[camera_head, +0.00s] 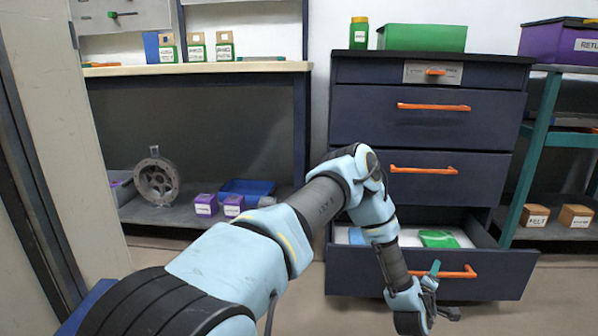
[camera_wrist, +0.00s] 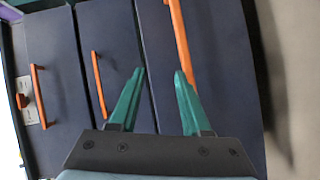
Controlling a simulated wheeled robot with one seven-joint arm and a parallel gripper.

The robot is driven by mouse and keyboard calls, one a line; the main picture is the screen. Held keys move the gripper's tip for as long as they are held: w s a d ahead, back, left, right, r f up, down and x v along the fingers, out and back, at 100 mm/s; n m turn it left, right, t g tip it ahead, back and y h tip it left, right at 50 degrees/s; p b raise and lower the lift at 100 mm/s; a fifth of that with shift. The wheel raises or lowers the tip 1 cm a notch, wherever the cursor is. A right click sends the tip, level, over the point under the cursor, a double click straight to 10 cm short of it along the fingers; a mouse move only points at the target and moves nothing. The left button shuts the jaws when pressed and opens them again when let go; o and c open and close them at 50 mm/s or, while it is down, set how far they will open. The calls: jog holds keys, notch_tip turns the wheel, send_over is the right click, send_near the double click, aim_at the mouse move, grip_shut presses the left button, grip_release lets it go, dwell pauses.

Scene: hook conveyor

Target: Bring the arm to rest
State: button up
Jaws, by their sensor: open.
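My gripper (camera_wrist: 158,85) shows in the wrist view with its two green fingers apart and nothing between them. Beyond the fingers are the dark drawer fronts and an orange handle (camera_wrist: 180,45), which passes behind the right finger's tip. I cannot tell whether the finger touches it. In the head view my light-blue arm reaches forward and bends down at the lowest drawer (camera_head: 500,275), which is pulled open. One green finger shows near that drawer's orange handle (camera_head: 458,272); the rest of the gripper is partly hidden by the wrist.
The open drawer holds a green packet (camera_head: 438,239) and a blue item. The upper drawers (camera_head: 430,118) are shut. A green box (camera_head: 422,37) stands on the cabinet. A workbench (camera_head: 200,68) is at left, a teal-framed shelf (camera_head: 540,150) at right. Floor shows around the cabinet's foot.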

jog(key=w+a+r+m+g+y, duration=0.2)
jog(key=w+a+r+m+g, duration=0.3)
jog(key=a+r, duration=0.4)
jog(key=a+r+m+y+p, duration=0.25)
jog(key=a+r, duration=0.35)
jog(key=a, duration=0.7)
jog(key=s+a+r+m+g+y, duration=0.1)
jog(key=s+a+r+g+y, duration=0.1)
jog(key=s+a+r, duration=0.35)
jog(key=s+a+r+g+y, duration=0.2)
jog(key=s+a, duration=0.4)
jog(key=a, duration=0.5)
jog(key=s+a+r+m+g+y, duration=0.1)
jog(key=s+a+r+g, duration=0.15)
jog(key=s+a, duration=0.45)
notch_tip(320, 180, up, 39)
jog(key=a+p, duration=0.1)
jog(key=p, duration=3.7)
